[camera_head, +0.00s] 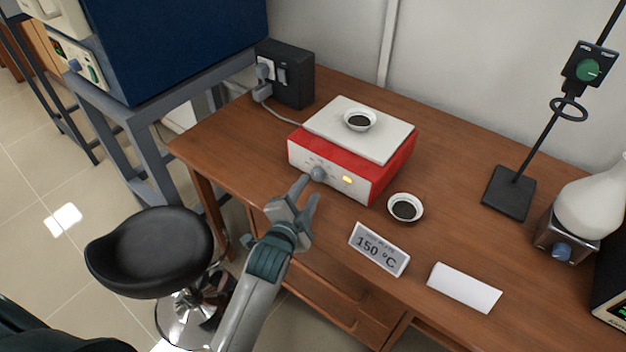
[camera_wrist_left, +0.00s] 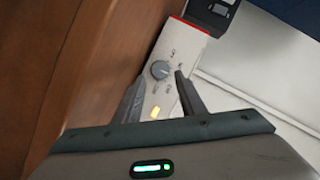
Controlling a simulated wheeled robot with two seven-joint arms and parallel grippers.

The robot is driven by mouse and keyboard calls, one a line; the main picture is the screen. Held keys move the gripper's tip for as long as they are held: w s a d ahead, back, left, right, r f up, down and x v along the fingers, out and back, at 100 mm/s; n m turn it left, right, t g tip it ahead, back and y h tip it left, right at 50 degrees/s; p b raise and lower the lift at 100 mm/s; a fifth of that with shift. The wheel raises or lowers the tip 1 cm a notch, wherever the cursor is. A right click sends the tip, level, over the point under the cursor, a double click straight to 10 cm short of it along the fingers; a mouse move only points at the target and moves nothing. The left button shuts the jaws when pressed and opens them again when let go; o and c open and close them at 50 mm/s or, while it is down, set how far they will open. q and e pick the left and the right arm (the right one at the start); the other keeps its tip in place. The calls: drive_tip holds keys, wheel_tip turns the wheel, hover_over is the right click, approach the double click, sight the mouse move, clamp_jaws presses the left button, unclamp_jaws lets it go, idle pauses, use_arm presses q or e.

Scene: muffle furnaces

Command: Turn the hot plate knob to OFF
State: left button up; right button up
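The hot plate (camera_head: 385,170) is a red box with a white front panel and a pale square top, standing on the wooden desk. Its grey round knob (camera_head: 318,173) is on the front panel, beside a lit yellow indicator (camera_head: 347,180). My left gripper (camera_head: 306,190) is just in front of the panel, with its fingers apart. In the left wrist view the knob (camera_wrist_left: 160,69) lies beyond and between the two open fingertips (camera_wrist_left: 160,78); contact cannot be told. The markings around the knob are too small to read. My right gripper is out of view.
A small dish (camera_head: 359,120) with dark contents sits on the hot plate, another dish (camera_head: 405,207) beside it. A sign (camera_head: 379,250) reading 150 °C and a white block (camera_head: 464,288) are near the desk's front. A stand (camera_head: 510,192) is at right, a black stool (camera_head: 150,250) at left.

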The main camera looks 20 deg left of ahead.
sight(315, 177)
use_arm(q)
drive_tip(key=x, duration=0.4)
drive_tip(key=shift+w+f, duration=0.15)
drive_tip(key=shift+w, duration=0.35)
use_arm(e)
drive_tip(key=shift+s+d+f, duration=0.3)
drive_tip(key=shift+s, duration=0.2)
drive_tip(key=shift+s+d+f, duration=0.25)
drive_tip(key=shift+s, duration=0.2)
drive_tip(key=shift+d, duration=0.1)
use_arm(q)
drive_tip(key=c, duration=0.8)
drive_tip(key=shift+o, duration=0.2)
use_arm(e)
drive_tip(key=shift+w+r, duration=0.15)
